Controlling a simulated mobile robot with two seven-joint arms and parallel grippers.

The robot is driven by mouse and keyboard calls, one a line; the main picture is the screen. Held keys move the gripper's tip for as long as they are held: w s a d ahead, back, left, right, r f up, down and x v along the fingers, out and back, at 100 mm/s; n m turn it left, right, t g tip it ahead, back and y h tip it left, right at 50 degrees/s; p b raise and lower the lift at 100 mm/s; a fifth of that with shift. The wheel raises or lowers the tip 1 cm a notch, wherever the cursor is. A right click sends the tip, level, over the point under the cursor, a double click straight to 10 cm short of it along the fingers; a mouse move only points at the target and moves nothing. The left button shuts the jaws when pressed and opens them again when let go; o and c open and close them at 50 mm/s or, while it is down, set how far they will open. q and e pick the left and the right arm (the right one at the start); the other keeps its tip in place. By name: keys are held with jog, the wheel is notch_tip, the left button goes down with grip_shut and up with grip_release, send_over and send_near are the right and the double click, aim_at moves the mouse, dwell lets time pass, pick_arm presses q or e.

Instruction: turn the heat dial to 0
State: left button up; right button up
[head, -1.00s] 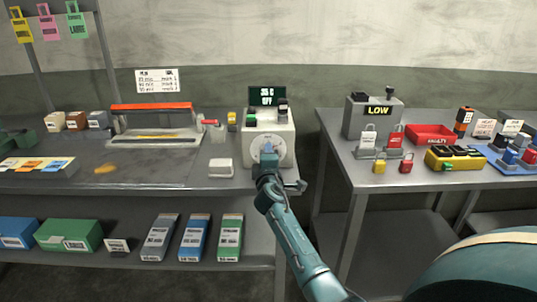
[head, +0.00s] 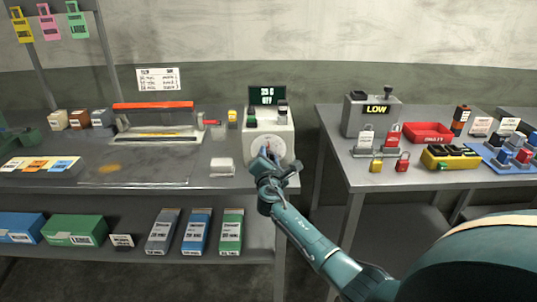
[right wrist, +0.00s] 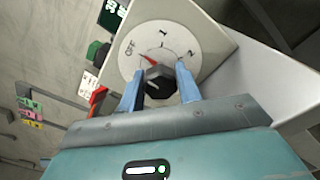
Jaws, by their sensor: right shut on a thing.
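The heat dial is a round white face (head: 279,147) on the front of a white box (head: 286,128) on the left bench. In the right wrist view its face (right wrist: 129,68) bears OFF and other marks, with a dark faceted knob (right wrist: 158,86) and a red pointer (right wrist: 149,59). The pointer leans up and left, toward the OFF side. My right gripper (head: 266,154) is at the dial; in the right wrist view its blue fingers (right wrist: 160,88) stand on either side of the knob, shut on it. A dark display (head: 267,96) behind the box seems to read 25 C OFF. My left gripper is not in view.
A sealer with a red bar (head: 152,105) stands left of the box, and a small white block (head: 222,166) lies near the bench edge. A gap separates the benches.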

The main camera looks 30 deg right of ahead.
jog(key=shift+n, duration=0.5)
jog(key=o, duration=1)
jog(key=shift+c, duration=0.2)
jog(key=v, duration=1.3)
jog(key=shift+p, duration=0.3)
jog(key=shift+s, duration=0.1)
